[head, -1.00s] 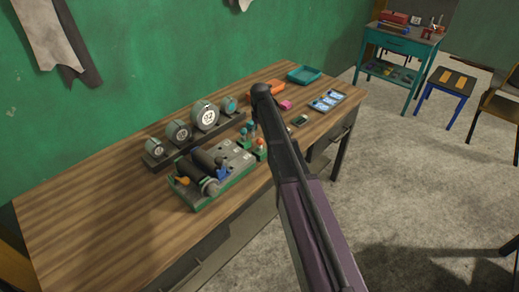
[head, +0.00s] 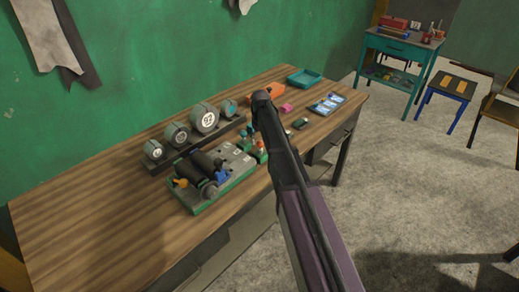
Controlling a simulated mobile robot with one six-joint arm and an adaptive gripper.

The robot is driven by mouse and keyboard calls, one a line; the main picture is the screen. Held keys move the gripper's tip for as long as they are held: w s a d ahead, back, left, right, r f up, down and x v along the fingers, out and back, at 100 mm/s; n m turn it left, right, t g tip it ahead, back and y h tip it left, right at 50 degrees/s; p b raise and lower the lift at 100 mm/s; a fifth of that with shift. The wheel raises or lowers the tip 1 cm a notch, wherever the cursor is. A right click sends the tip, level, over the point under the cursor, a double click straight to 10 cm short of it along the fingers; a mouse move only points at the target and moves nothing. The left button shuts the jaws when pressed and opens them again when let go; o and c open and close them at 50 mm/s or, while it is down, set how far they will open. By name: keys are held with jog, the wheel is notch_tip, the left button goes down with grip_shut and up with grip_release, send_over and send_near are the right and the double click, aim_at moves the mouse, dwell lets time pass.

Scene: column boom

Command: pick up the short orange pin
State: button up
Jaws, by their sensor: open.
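On the wooden table, a small orange-topped piece (head: 257,145) stands among small green blocks, close beside my arm. Another small orange piece (head: 181,183) sits at the left end of a green-based machine (head: 222,180) with dark cylinders and a blue part. Both are too small to tell which is the short orange pin. My dark and purple arm rises from the bottom right, and its rounded joint is over the table's back middle. My gripper does not show; the arm hides part of the table behind it.
A row of round gauges (head: 204,118) stands behind the machine. The table's left side (head: 90,218) is clear. A green wall is behind.

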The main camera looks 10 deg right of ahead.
aim_at(260, 148)
jog(key=shift+s+f+b, duration=0.25)
jog(key=shift+f+b, duration=0.7)
jog(key=shift+f, duration=0.25)
jog(key=shift+f+b, duration=1.05)
grip_shut()
